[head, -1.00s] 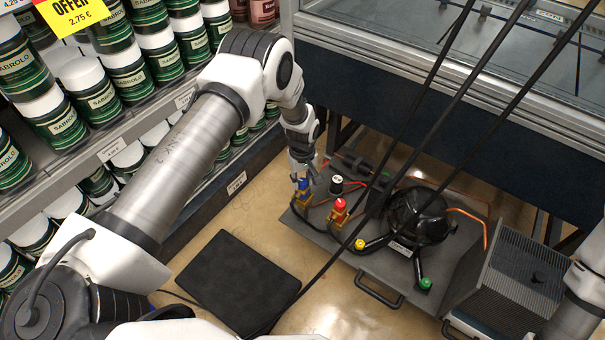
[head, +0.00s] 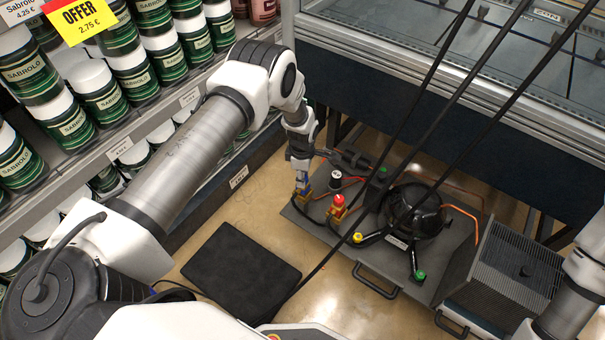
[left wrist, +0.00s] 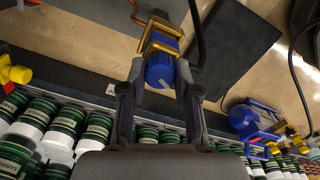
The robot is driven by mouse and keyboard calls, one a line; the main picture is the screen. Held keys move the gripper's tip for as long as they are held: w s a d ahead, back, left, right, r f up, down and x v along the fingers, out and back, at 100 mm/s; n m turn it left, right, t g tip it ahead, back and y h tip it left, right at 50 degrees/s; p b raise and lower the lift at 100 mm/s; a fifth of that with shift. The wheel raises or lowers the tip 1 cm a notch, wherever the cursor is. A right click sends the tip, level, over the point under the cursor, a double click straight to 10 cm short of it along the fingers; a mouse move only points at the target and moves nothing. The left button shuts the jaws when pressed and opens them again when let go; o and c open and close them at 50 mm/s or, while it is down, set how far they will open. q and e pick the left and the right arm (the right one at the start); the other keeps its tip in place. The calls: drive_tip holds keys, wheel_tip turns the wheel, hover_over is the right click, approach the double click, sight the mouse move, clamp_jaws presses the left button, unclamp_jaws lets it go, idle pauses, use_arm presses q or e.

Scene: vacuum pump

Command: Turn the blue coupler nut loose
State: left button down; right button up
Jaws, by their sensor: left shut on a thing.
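The blue coupler nut (head: 301,184) sits on a brass fitting (head: 303,198) at the left end of the vacuum pump's grey base plate (head: 324,234). My left gripper (head: 301,176) reaches down from above and is shut on the nut. In the left wrist view the nut (left wrist: 160,73) sits between the two fingertips (left wrist: 159,89), with the brass fitting (left wrist: 161,38) just beyond it. The fingers hide part of the nut in the head view. My right gripper is out of view; only part of the right arm shows at the right edge.
A red knob (head: 338,199) and a white-topped black cylinder (head: 335,179) stand close to the nut. The black pump body (head: 413,212) is farther right. A shelf of green jars (head: 70,125) borders the left. A black mat (head: 240,270) lies on the floor. Dark lines cross the view.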

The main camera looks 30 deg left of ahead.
use_arm(q)
drive_tip(key=n+p, duration=0.1)
drive_tip(key=n, duration=0.4)
drive_tip(key=shift+n, duration=0.4)
idle(0.3)
drive_tip(key=c, duration=0.8)
unclamp_jaws()
drive_tip(key=shift+c, duration=0.2)
wheel_tip(320, 180, up, 12)
drive_tip(key=shift+f, duration=0.1)
